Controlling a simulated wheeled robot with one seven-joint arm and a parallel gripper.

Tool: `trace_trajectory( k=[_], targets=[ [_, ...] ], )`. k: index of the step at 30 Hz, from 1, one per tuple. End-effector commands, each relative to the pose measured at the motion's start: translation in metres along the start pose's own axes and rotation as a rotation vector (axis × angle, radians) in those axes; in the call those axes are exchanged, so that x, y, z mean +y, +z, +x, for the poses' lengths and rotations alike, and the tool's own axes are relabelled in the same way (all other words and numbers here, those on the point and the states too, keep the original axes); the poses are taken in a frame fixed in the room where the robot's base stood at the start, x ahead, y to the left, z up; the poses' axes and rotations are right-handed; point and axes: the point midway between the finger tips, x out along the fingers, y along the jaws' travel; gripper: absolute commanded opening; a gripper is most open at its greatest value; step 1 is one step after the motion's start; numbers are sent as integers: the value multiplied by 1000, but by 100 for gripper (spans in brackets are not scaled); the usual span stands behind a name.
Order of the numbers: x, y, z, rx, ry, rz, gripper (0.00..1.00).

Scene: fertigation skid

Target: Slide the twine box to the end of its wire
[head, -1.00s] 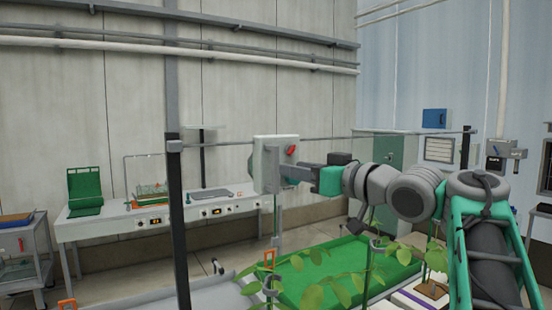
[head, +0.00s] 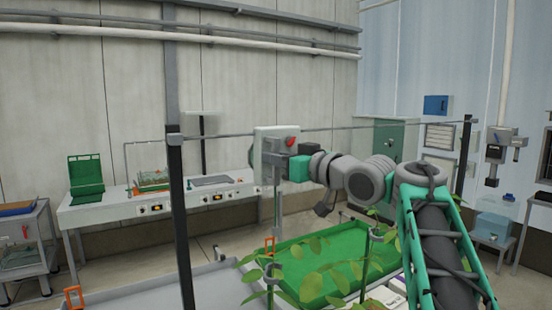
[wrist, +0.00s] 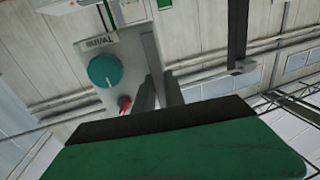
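The twine box (head: 267,150) is a pale box with a red lever, hanging on a thin wire (head: 350,130). The wire runs between a dark left post (head: 179,220) and a dark right post (head: 464,155). In the wrist view the box (wrist: 112,50) shows a label, a round teal knob (wrist: 104,70) and the red lever (wrist: 125,105). My gripper (head: 286,170) is at the box's right side in the head view. In the wrist view its two dark fingers (wrist: 158,92) stand apart, beside the box's edge. Whether they touch it is unclear.
A green tray (head: 325,262) and a grey bench surface (head: 165,292) lie below the wire, with leafy plants (head: 300,285) rising under my arm. A white table (head: 105,216) stands behind at left. A green cabinet (head: 392,135) stands behind the wire at right.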

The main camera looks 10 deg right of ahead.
Motion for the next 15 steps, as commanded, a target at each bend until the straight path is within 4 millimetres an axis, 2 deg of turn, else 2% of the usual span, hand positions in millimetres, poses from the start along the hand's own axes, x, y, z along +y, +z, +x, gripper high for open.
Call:
trace_trajectory(
  k=[1,4,15],
  targets=[
    [0,0,0,0,-1,0,8],
    [0,0,0,0,-1,0,0],
    [0,0,0,0,-1,0,0]
  ],
)
